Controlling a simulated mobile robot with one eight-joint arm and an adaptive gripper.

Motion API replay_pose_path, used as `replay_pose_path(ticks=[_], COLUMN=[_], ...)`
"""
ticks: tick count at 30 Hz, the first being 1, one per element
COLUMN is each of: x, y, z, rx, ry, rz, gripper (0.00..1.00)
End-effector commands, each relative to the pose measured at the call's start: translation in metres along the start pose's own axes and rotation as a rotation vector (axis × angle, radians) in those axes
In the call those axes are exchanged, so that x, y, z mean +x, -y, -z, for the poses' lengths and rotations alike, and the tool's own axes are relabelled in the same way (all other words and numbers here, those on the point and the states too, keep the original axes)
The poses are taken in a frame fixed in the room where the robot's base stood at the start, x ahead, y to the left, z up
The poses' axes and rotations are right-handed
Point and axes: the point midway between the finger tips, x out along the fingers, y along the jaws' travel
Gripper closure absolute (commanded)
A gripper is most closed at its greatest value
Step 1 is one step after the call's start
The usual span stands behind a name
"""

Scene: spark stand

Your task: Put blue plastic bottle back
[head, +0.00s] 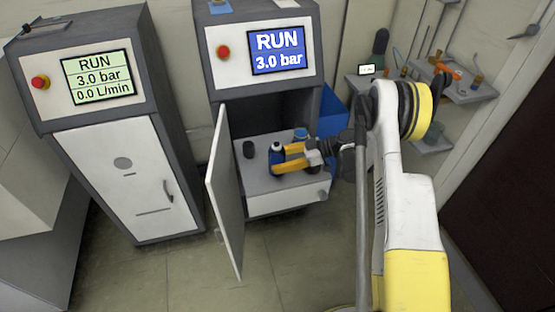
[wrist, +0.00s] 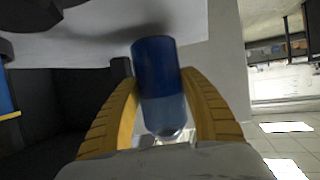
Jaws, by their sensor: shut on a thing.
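The blue plastic bottle (head: 277,158) is inside the open right cabinet (head: 262,110), above or on its inner shelf (head: 243,184). My gripper (head: 284,158) reaches in from the right, and its yellow fingers are shut around the bottle. In the wrist view the bottle (wrist: 158,85) is between the two yellow fingers (wrist: 160,112), its darker blue part at the top of the picture and its clearer end nearer the palm. I cannot tell whether the bottle touches the shelf.
A dark cup-like object (head: 249,149) stands on the shelf left of the bottle, and a blue-topped item (head: 301,134) is behind. The open cabinet door (head: 225,195) juts out at the left. A second cabinet (head: 118,175) is shut. Wall shelves (head: 455,88) are at the right.

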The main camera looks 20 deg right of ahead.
Motion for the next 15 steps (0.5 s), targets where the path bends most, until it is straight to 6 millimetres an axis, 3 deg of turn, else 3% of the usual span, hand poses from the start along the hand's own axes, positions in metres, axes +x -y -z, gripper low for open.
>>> replay_pose_path(ticks=[15], x=[0.0015], y=[-0.0002], z=[-0.0036], rx=[0.0], ry=[0.0], rz=[0.0], gripper=[0.9])
